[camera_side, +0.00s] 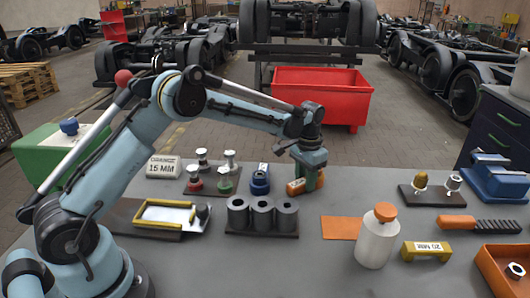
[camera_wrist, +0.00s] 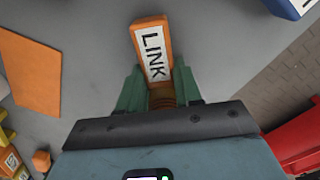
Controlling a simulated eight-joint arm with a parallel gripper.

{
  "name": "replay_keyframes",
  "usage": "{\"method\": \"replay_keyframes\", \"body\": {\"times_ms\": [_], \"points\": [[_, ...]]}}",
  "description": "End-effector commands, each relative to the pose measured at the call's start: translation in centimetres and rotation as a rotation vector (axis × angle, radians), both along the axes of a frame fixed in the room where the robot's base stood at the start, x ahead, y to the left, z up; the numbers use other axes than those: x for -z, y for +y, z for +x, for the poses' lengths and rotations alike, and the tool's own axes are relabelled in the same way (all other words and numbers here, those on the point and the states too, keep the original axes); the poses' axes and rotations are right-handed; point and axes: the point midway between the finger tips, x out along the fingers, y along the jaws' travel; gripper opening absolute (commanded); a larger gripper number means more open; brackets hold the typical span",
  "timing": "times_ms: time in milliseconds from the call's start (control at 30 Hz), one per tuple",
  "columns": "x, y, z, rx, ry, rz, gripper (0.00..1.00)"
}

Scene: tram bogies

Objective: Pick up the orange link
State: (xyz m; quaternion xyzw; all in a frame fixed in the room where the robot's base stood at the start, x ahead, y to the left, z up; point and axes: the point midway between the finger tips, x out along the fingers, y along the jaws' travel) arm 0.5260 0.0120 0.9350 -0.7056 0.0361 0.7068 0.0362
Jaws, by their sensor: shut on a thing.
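The orange link (camera_wrist: 152,48) has a white label reading LINK and sits between the green fingers of my gripper (camera_wrist: 160,92) in the wrist view. The fingers are shut on it, and it sticks out beyond their tips. In the side view the link (camera_side: 296,187) shows as a short orange piece at my gripper (camera_side: 311,182), low over the grey table behind the dark cylinders. My fingers hide part of the link. I cannot tell whether it touches the table.
A small blue part (camera_side: 260,181) stands just left of my gripper. A rack of grey cylinders (camera_side: 262,214) is in front. An orange sheet (camera_side: 341,228) and a white bottle (camera_side: 377,240) with an orange cap are at front right. A red bin (camera_side: 322,95) stands behind the table.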

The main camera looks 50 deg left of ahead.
Motion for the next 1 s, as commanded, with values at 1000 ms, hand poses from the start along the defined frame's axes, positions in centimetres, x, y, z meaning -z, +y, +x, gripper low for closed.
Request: {"method": "replay_keyframes", "body": {"times_ms": [1000], "points": [[-7.0, -4.4, -2.5, 0.004, -0.002, 0.000, 0.00]]}}
